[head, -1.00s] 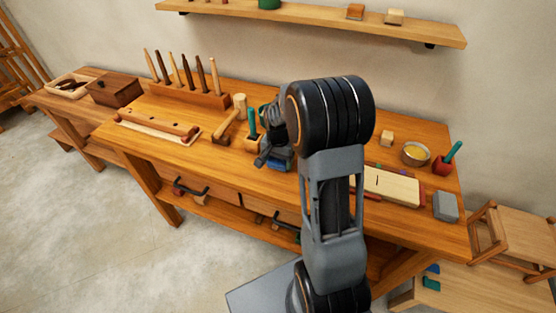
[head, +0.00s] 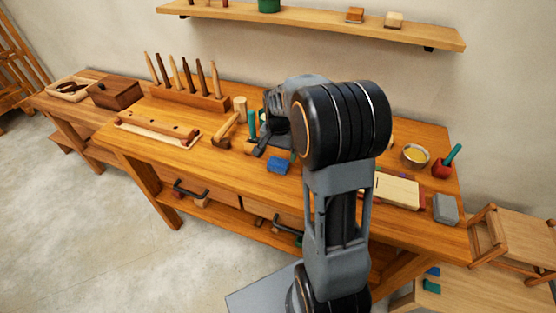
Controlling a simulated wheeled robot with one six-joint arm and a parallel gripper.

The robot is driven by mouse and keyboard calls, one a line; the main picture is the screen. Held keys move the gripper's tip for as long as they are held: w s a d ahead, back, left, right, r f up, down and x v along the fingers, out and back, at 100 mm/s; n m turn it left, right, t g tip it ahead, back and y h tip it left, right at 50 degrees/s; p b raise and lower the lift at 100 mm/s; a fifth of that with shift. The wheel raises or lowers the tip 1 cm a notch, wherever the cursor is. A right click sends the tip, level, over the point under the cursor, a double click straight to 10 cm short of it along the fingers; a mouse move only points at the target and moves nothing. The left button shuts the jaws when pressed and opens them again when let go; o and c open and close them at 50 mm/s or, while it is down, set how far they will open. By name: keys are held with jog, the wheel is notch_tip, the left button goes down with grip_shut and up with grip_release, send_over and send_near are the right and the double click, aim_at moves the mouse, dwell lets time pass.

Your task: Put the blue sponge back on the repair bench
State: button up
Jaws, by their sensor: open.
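The blue sponge (head: 278,166) lies on the top of the repair bench (head: 226,167), near its front edge and left of my arm. My gripper (head: 262,146) is above the bench, just behind and to the left of the sponge. It is open and apart from the sponge. My arm hides part of the bench top behind it.
A wooden mallet (head: 228,127) and a teal-handled tool (head: 252,124) stand close to my gripper. A grey block (head: 445,208), a yellow-filled bowl (head: 415,155) and a red pot (head: 442,168) are at the right. A wall shelf (head: 320,24) hangs above.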

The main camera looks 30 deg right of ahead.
aim_at(278, 162)
notch_tip(278, 162, up, 6)
jog(key=s+a+n+t, duration=0.1)
jog(key=s+a+n, duration=0.3)
jog(key=s, duration=0.4)
jog(key=s+a+r+n+t, duration=0.1)
jog(key=s+a+n+t, duration=0.1)
jog(key=s+a+n, duration=0.3)
jog(key=s, duration=0.3)
jog(key=shift+a+r+n+t, duration=0.3)
jog(key=shift+c, duration=0.4)
